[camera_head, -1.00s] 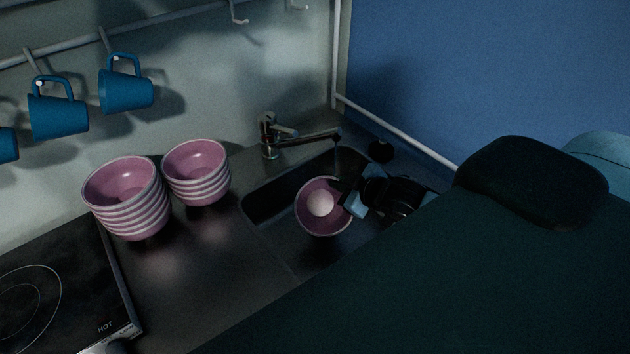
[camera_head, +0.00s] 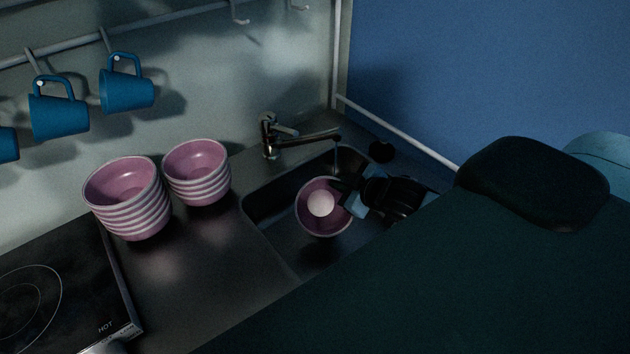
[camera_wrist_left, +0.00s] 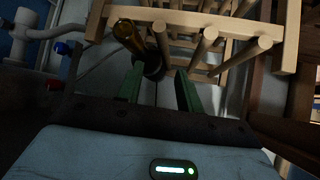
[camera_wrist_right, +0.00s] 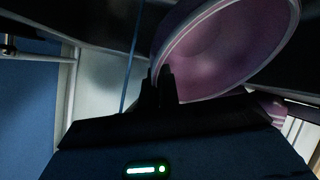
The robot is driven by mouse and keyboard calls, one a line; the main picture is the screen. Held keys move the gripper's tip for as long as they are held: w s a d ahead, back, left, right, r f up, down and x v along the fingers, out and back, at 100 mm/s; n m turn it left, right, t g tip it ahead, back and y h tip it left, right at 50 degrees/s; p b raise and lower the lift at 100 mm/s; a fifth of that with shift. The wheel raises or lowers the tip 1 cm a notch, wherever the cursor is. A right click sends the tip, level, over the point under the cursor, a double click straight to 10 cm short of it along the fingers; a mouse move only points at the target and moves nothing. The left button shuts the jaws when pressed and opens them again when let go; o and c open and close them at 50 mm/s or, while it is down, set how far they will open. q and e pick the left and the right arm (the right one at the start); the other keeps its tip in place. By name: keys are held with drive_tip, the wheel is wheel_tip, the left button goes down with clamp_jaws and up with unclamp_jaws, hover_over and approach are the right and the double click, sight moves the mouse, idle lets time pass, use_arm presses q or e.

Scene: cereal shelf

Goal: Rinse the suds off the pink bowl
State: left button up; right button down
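The pink bowl (camera_head: 335,229) is in the sink (camera_head: 262,206), its opening facing the head camera. A round white patch of suds (camera_head: 320,203) shows inside it. My right gripper (camera_head: 350,194) is at the bowl's right rim. In the right wrist view the fingers (camera_wrist_right: 159,88) are close together on the rim of the bowl (camera_wrist_right: 232,45). The tap (camera_head: 300,136) is behind the bowl, and a thin bluish water stream (camera_head: 337,152) falls from its spout, beside the bowl's upper right. My left gripper (camera_wrist_left: 160,90) is open and empty, out of the head view.
Two stacks of pink bowls (camera_head: 128,205) (camera_head: 198,178) stand on the counter left of the sink. A hob (camera_head: 60,300) is at the lower left. Blue mugs (camera_head: 127,90) hang above. In the left wrist view, a wooden rack (camera_wrist_left: 215,30) and a bottle (camera_wrist_left: 130,38) are near the fingers.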

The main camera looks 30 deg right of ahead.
drive_tip(key=shift+r, duration=0.1)
drive_tip(key=s+a+r, duration=0.1)
drive_tip(key=s+r, duration=0.3)
drive_tip(key=shift+s+a, duration=0.35)
drive_tip(key=shift+a, duration=0.05)
idle(0.3)
use_arm(q)
drive_tip(key=shift+a, duration=0.1)
idle(0.8)
